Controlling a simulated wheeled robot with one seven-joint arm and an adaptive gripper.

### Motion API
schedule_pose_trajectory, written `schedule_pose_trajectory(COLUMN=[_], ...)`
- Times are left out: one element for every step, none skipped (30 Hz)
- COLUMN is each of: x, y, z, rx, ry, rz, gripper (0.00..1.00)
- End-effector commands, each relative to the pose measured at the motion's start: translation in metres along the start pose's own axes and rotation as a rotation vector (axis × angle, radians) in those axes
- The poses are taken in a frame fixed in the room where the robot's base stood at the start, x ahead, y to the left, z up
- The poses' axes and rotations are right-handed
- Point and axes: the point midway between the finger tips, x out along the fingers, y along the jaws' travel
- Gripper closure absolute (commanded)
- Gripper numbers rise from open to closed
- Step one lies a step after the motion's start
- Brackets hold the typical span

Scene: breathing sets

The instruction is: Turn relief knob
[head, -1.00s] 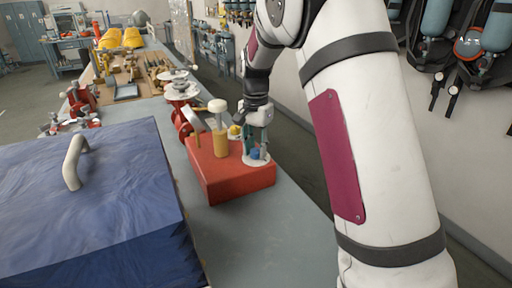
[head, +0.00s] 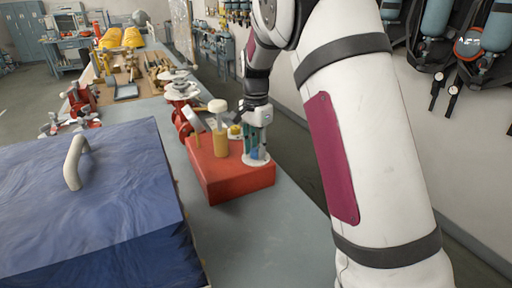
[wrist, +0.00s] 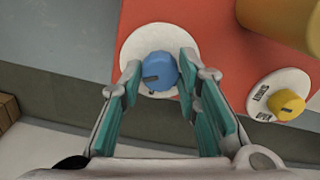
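A blue knob (wrist: 159,71) with a dark pointer mark sits on a round white plate (wrist: 132,48) on the red box (head: 236,182). My gripper (wrist: 160,72) has its teal fingers apart, one on each side of the blue knob. The right finger is very close to the knob or touching it; a small gap shows at the left finger. In the head view my gripper (head: 257,150) points down over the box's right end, and its fingers mostly hide the knob. A yellow knob (wrist: 286,104) on a white lettered plate is to the right in the wrist view.
A yellow post with a white cap (head: 219,128) stands on the red box close to my gripper. A blue covered block with a white handle (head: 74,163) is at the left. Red-and-white valve parts (head: 181,92) stand behind. The bench in front of the box is clear.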

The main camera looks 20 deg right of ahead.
Motion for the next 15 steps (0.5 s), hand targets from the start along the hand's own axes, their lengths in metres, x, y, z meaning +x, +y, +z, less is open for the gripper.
schedule_pose_trajectory(x=[-0.0006,-0.0005,-0.0005,-0.0004,-0.0003,-0.0003,-0.0002,-0.0002,-0.0001,-0.0002,-0.0005,-0.0017,-0.0032,-0.0053,-0.0091], y=[-0.0008,-0.0008,-0.0007,-0.0006,-0.0005,-0.0004,-0.0004,-0.0003,-0.0003,-0.0002,-0.0002,-0.0003,-0.0004,-0.0005,-0.0007], z=[0.0005,0.0005,0.0005,0.0005,0.0004,0.0004,0.0004,0.0004,0.0003,0.0003,0.0003,0.0003,0.0002,0.0002,0.0001], rx=[-0.001,-0.001,-0.001,-0.001,-0.001,-0.001,-0.001,-0.001,-0.001,-0.001,-0.001,-0.002,-0.002,-0.002,-0.002], ry=[0.0,0.0,0.0,0.0,0.0,0.0,0.0,0.0,0.0,0.0,0.0,0.0,0.0,0.0,0.001], rz=[-0.002,-0.002,-0.002,-0.002,-0.001,-0.001,-0.001,-0.001,-0.001,0.0,-0.001,-0.001,-0.001,-0.001,-0.002], gripper=[0.57,0.51,0.51,0.51,0.51,0.51,0.51,0.51,0.51,0.51,0.51,0.51,0.51,0.51,0.51])
